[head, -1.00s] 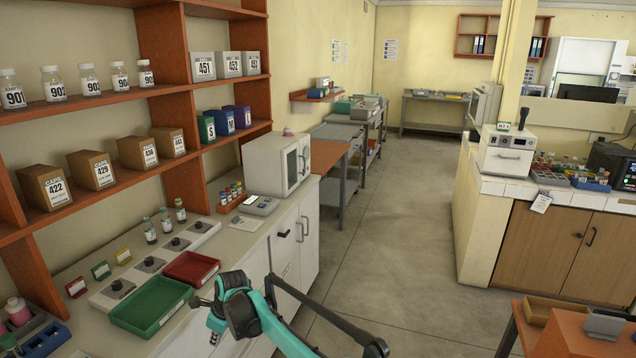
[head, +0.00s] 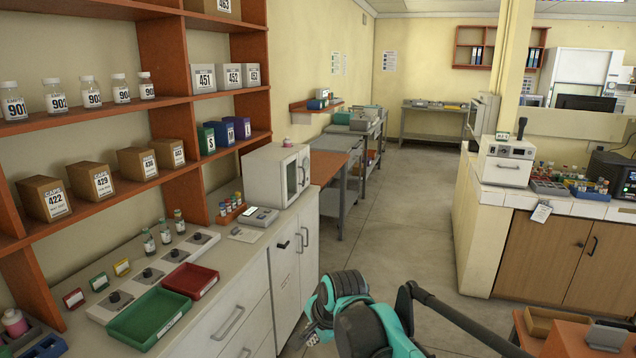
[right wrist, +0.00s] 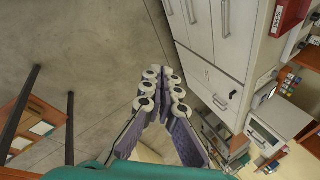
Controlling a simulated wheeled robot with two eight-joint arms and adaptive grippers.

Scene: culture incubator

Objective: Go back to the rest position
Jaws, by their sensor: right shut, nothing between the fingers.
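My right gripper (head: 312,335) is at the bottom middle of the head view, mostly hidden behind its own teal and black wrist. It is in front of the white cabinets, clear of the bench top. In the right wrist view the fingers of the right gripper (right wrist: 162,88) are together with nothing held, over the grey floor (right wrist: 85,50) and beside the white cabinet fronts (right wrist: 215,50). My left gripper is not in view.
The left bench holds a green tray (head: 148,318), a red tray (head: 190,281) and a white incubator box (head: 276,172). Shelves (head: 160,92) with bottles and boxes rise above. An orange table (head: 522,333) stands at lower right. The aisle floor (head: 390,215) is clear.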

